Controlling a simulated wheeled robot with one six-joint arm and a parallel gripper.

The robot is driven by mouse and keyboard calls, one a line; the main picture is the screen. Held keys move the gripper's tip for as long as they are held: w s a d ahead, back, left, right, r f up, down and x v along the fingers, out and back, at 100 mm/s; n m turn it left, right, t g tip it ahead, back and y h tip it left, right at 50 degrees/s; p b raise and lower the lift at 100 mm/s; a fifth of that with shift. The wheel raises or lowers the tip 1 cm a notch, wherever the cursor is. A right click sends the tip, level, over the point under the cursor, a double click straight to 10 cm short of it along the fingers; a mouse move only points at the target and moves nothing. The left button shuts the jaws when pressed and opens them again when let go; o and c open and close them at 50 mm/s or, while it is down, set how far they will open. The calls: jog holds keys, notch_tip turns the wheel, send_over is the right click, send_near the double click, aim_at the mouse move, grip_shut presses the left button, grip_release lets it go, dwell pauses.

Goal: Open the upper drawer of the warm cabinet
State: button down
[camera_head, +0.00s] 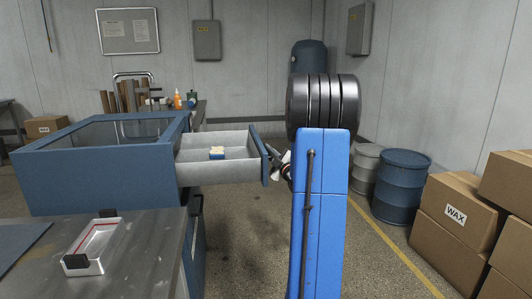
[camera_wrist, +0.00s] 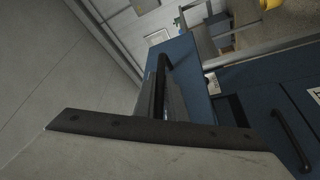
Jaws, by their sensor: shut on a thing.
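The blue warm cabinet (camera_head: 95,178) stands at the left, with a glazed top. Its upper drawer (camera_head: 213,172) is pulled out to the right, showing a grey inside with a small blue block with a cream top (camera_head: 217,153) in it. My gripper (camera_head: 277,166) is at the outer side of the blue drawer front (camera_head: 265,158), partly hidden behind my arm. In the wrist view, the dark drawer handle (camera_wrist: 162,82) runs to my gripper, which is shut on it. The jaw contact itself is mostly hidden.
A lower dark handle (camera_wrist: 292,140) shows on the cabinet in the wrist view. A metal table (camera_head: 135,255) with a small tray (camera_head: 95,245) stands in front left. A blue barrel (camera_head: 402,185) and cardboard boxes (camera_head: 455,215) stand at the right. Floor below the drawer is clear.

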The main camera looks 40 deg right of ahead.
jog(key=c, duration=1.8)
grip_release()
jog(key=v, duration=1.7)
jog(key=shift+s, duration=0.2)
